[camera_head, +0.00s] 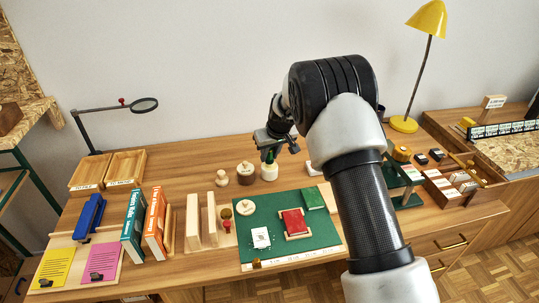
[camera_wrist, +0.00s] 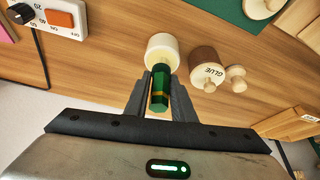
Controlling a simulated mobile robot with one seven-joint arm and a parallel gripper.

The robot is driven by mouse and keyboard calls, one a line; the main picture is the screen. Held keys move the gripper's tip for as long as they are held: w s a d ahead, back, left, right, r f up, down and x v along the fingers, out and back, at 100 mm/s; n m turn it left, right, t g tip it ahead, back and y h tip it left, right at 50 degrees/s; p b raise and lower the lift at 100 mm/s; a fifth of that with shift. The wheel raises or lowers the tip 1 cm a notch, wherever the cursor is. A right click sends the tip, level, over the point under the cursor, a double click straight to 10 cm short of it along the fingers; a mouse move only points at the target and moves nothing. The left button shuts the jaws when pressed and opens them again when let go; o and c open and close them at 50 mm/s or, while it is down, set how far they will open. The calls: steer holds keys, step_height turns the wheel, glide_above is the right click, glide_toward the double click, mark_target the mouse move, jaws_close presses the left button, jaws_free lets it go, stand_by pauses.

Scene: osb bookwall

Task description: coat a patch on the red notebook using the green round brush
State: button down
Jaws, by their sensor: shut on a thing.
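The red notebook (camera_head: 293,222) lies on the green mat (camera_head: 275,254), on a pale backing that shows at its edges. The green round brush (camera_wrist: 160,88) has a green handle with a gold band. My gripper (camera_wrist: 160,100) is shut on this handle, with one finger on each side. The brush's far end meets the mouth of a cream jar (camera_wrist: 163,44); its bristles are hidden. In the head view, my gripper (camera_head: 272,148) is above the cream jar (camera_head: 269,173), behind the mat, with the green brush (camera_head: 269,157) pointing down to it.
A brown glue pot (camera_head: 245,174) and a small wooden knobbed piece (camera_head: 221,178) stand left of the jar. A green book (camera_head: 313,198) and white card (camera_head: 261,238) lie on the mat. Upright books (camera_head: 133,225) stand left; a yellow lamp (camera_head: 404,124) stands right.

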steer(key=shift+f, duration=0.1)
stand_by(0.3)
steer(key=shift+r+p, duration=1.75)
steer(key=shift+r, duration=1.8)
